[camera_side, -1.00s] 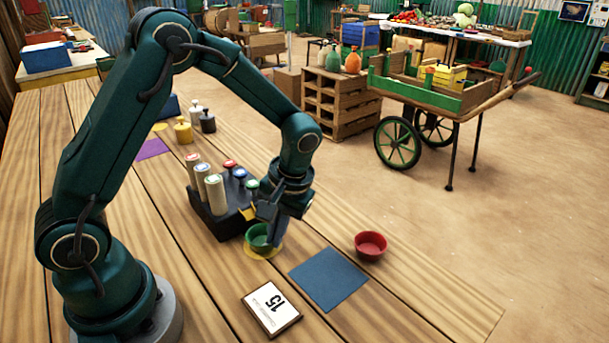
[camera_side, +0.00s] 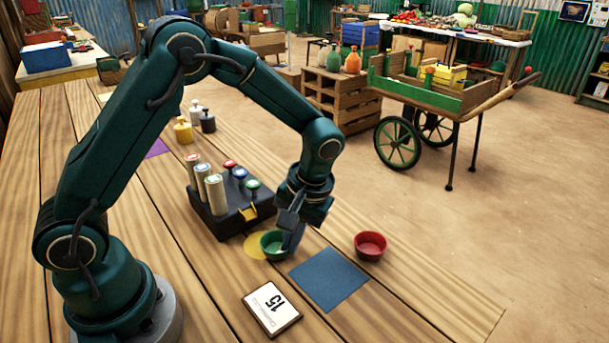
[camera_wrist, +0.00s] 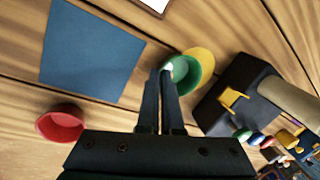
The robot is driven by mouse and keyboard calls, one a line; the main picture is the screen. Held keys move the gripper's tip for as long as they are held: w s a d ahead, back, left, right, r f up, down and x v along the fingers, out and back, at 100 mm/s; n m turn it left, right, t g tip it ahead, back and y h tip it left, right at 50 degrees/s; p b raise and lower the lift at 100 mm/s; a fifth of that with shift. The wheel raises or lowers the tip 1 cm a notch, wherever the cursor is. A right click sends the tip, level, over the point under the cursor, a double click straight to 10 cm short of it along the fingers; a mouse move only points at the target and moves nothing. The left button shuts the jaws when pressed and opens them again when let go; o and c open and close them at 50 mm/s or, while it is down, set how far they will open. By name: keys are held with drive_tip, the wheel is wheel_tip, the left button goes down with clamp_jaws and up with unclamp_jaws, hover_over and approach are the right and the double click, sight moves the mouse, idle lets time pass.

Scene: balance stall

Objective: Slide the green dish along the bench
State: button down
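My gripper (camera_side: 291,246) points down at the dish's right side. In the wrist view the two fingers (camera_wrist: 167,72) are close together at the rim of the green dish (camera_wrist: 188,75), shut on its wall; the exact contact is partly hidden. The wrist view also shows the yellow patch (camera_wrist: 203,62) beyond the dish and the blue square (camera_wrist: 92,48) to the left.
A red dish (camera_side: 370,246) stands just beyond the blue square. A black rack (camera_side: 222,225) with several capped cylinders and knobs is behind the green dish. The blue square is bare.

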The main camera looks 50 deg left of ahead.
drive_tip(key=shift+w+d, duration=0.55)
drive_tip(key=shift+d, duration=1.15)
drive_tip(key=shift+w+d, duration=0.6)
drive_tip(key=shift+d, duration=1.1)
drive_tip(key=shift+w+d, duration=0.55)
drive_tip(key=shift+d, duration=1.15)
drive_tip(key=c, duration=1)
unclamp_jaws()
drive_tip(key=shift+r, duration=0.1)
drive_tip(key=shift+v, duration=2.45)
